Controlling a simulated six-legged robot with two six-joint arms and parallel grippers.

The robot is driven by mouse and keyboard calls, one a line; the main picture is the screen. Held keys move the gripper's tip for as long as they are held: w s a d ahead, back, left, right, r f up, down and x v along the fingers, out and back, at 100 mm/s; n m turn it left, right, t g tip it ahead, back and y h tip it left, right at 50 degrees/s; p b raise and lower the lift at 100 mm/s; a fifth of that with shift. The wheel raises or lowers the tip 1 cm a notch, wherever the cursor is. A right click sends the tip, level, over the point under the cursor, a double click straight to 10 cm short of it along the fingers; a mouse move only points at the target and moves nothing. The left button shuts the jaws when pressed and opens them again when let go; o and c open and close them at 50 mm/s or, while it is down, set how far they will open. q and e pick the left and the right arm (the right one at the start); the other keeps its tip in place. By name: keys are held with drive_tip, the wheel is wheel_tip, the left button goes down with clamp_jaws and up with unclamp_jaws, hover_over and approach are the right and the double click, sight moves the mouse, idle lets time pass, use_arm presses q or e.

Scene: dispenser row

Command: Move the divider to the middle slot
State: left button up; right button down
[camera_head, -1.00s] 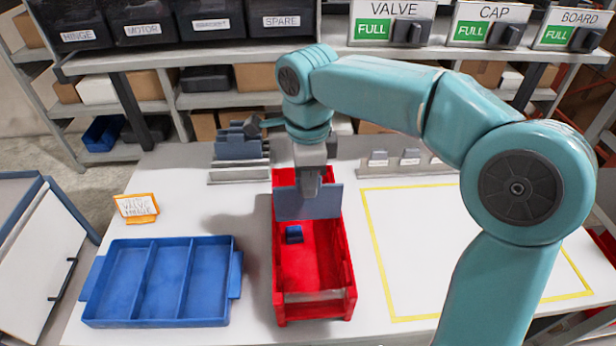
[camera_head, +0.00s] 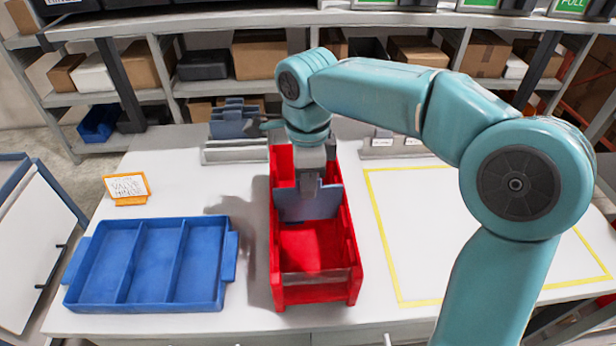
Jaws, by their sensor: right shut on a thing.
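The divider (camera_head: 296,207) is a flat grey-blue plate standing upright across the red bin (camera_head: 313,290). My right gripper (camera_head: 309,190), reaching in from the right and above, is shut on the divider's upper edge. The divider stands within the bin, about midway along its length, with bare red floor in front of it. I cannot tell whether its lower edge rests in a slot. The slots and the bin floor behind the divider are hidden. My left gripper is not in view.
A blue three-compartment tray (camera_head: 150,262) is empty at left. Behind it stands a small orange-framed sign (camera_head: 127,188). A rack of grey-blue plates (camera_head: 233,122) stands behind the bin. A yellow-outlined area (camera_head: 470,235) to the right is clear where visible.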

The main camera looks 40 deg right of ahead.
drive_tip(key=shift+w+d+f+b, duration=0.1)
drive_tip(key=shift+f+b, duration=1.4)
drive_tip(key=shift+f, duration=0.85)
drive_tip(key=c, duration=1)
unclamp_jaws()
drive_tip(key=shift+r, duration=0.2)
wheel_tip(320, 180, up, 16)
drive_tip(key=p, duration=0.3)
